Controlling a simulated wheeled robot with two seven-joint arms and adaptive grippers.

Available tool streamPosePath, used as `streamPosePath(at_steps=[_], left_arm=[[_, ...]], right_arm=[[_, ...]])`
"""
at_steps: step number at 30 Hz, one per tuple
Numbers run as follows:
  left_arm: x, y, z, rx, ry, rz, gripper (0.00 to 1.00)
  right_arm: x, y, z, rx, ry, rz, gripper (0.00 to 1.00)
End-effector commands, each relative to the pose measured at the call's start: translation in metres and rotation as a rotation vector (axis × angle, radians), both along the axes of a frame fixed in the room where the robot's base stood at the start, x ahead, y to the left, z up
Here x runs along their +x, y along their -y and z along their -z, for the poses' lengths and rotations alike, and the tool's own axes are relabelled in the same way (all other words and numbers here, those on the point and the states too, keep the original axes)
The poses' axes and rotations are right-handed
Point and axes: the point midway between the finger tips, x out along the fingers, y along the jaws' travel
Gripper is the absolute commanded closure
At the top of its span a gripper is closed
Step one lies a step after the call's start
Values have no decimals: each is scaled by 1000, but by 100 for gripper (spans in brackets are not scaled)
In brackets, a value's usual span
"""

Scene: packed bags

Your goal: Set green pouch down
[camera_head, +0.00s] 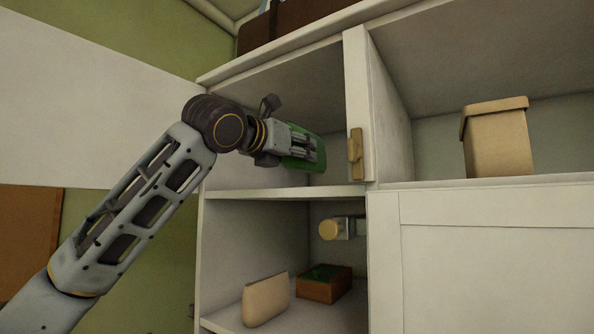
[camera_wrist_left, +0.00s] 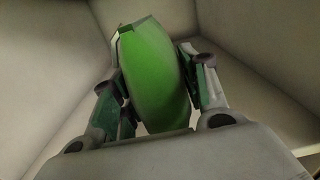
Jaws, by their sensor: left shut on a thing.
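The green pouch (camera_head: 318,154) is in the upper left compartment of the white cabinet (camera_head: 357,100), partly hidden behind my left gripper (camera_head: 305,150). In the left wrist view the green pouch (camera_wrist_left: 155,75) stands between the two fingers of my left gripper (camera_wrist_left: 160,95), which is shut on it. The pouch is near the compartment's shelf (camera_head: 290,191); I cannot tell whether it touches the shelf. My right gripper is not in view.
A cabinet divider with a tan handle (camera_head: 355,153) stands close right of the pouch. A tan lidded box (camera_head: 497,138) is in the right compartment. Below are a beige pouch (camera_head: 265,300), a wooden box (camera_head: 324,284) and a jar-like item (camera_head: 329,229).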

Motion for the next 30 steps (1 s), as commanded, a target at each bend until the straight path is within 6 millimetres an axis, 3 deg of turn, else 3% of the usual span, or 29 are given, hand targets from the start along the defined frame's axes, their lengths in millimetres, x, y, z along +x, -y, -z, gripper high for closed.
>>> streamPosePath(at_steps=[18, 30], left_arm=[[0, 0, 39, -1, 0, 0, 83], [0, 0, 42, -1, 1, 0, 83]], right_arm=[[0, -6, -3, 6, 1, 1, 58], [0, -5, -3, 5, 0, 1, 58]])
